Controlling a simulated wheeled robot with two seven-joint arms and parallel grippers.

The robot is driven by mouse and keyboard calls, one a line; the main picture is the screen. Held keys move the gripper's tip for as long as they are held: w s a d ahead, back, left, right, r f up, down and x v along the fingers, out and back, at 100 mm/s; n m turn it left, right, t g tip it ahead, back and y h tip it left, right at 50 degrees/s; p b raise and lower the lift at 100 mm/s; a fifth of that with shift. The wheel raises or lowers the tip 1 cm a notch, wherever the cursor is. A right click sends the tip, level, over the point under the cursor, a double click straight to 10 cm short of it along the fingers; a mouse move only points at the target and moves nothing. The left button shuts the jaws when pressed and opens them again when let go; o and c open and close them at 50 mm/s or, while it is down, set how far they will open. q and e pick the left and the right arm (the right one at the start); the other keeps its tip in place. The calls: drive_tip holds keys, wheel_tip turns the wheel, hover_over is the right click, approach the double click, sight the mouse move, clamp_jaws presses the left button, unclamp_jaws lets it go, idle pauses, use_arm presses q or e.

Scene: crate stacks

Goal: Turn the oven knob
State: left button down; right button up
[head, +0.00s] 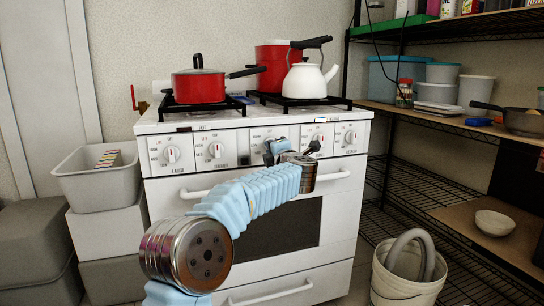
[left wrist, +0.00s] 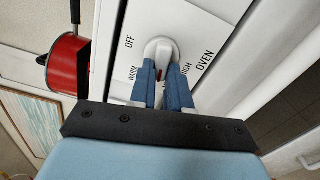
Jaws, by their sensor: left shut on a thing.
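The white oven knob (left wrist: 161,49) sits on a panel marked OFF, WARM, HIGH and OVEN in the left wrist view. The two blue fingers of my left gripper (left wrist: 164,70) are closed on the knob from either side. In the head view my left gripper (head: 273,150) is at the middle of the white stove's control panel (head: 256,132), where it hides the oven knob. My right gripper is in neither view.
A red pot (head: 198,87) and a white kettle (head: 305,80) stand on the stove top. Below the panel is the oven door handle (head: 332,176). A grey bin (head: 98,183) is at left; shelves (head: 440,125) and a bucket (head: 408,283) are at right.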

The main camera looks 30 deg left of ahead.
use_arm(q)
drive_tip(key=n+b, duration=0.1)
drive_tip(key=n, duration=0.1)
drive_tip(key=f+n+b, duration=0.1)
drive_tip(key=shift+n, duration=0.4)
drive_tip(key=shift+w+d+n+b, duration=0.1)
drive_tip(key=shift+n+b, duration=0.5)
drive_tip(key=shift+n, duration=0.2)
drive_tip(key=c, duration=1.1)
unclamp_jaws()
drive_tip(key=shift+r, duration=0.15)
drive_tip(key=b+v, duration=0.1)
drive_tip(key=v, duration=1.2)
drive_tip(key=shift+s+d, duration=0.25)
drive_tip(key=shift+d, duration=0.1)
